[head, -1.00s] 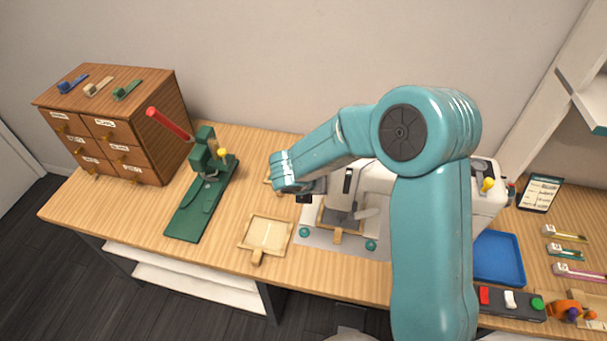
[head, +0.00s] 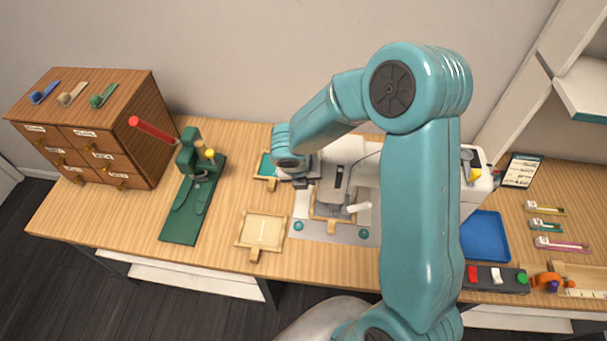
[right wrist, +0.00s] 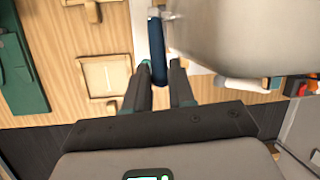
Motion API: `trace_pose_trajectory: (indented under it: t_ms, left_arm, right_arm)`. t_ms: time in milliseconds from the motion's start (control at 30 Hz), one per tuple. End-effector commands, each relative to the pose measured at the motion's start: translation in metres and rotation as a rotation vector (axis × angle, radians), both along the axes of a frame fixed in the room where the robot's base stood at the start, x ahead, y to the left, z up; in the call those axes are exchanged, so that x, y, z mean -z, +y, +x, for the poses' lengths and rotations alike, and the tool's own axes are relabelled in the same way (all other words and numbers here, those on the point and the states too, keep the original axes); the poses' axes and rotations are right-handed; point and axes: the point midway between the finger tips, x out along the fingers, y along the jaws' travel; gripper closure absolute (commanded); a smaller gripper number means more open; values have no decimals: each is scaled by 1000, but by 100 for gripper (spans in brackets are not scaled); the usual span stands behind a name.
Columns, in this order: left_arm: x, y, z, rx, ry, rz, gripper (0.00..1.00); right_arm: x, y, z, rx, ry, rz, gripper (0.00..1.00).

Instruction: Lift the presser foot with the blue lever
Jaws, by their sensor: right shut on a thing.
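The white sewing machine (head: 352,152) stands on the table, partly hidden behind my right arm. In the right wrist view its pale body (right wrist: 240,35) fills the upper right. The dark blue lever (right wrist: 157,45) hangs beside that body. My right gripper (right wrist: 162,76) is shut on the blue lever, its fingers on either side of the lower end. In the head view my right gripper (head: 302,180) is at the left end of the machine and the lever is hidden there. I cannot make out the presser foot. My left gripper is not in view.
A wooden frame (head: 252,243) lies in front left of the machine, and a green-filled frame (head: 265,168) behind it. A green press (head: 190,195) with a red handle stands further left, near a drawer cabinet (head: 130,130). A blue tray (head: 485,237) lies right.

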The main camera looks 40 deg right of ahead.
Motion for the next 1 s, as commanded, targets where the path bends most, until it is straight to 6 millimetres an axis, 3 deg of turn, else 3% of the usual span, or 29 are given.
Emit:
trace_pose_trajectory:
  t_ms: [200,233,300,1000]
  left_arm:
    - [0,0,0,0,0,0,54]
    - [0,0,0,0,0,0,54]
    - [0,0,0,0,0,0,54]
    - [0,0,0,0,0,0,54]
  right_arm:
    - [-1,-1,2,1,-4,-2,100]
    - [-1,-1,2,1,-4,-2,73]
    - [-1,-1,2,1,-3,-2,54]
    - [0,-2,2,4,5,-5,54]
